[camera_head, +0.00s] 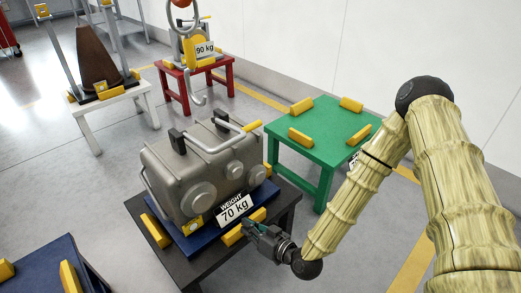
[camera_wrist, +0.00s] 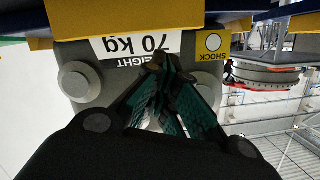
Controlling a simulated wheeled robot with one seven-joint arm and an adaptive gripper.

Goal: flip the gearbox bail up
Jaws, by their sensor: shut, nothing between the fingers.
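The gearbox (camera_head: 170,170) is a grey ribbed case with round bosses, on a blue base (camera_head: 196,243). Its bail (camera_head: 222,147) is a light grey U-shaped bar at the top, between two black brackets, leaning over toward the right front rather than standing upright. A yellow piece (camera_head: 252,126) shows at its outer end. My gripper (camera_head: 254,229) is low at the front of the gearbox, below the bail and near the 70 kg label (camera_head: 234,209). In the wrist view, my gripper's fingers (camera_wrist: 161,62) are together and empty before the upside-down label (camera_wrist: 128,46); the bail is not visible there.
The gearbox stands on a dark table (camera_head: 284,205) with yellow corner blocks. A green table (camera_head: 325,130) with yellow blocks and no load stands behind to the right. A red stand (camera_head: 223,73) with a hook is at the back. A blue table (camera_head: 45,265) is at front left.

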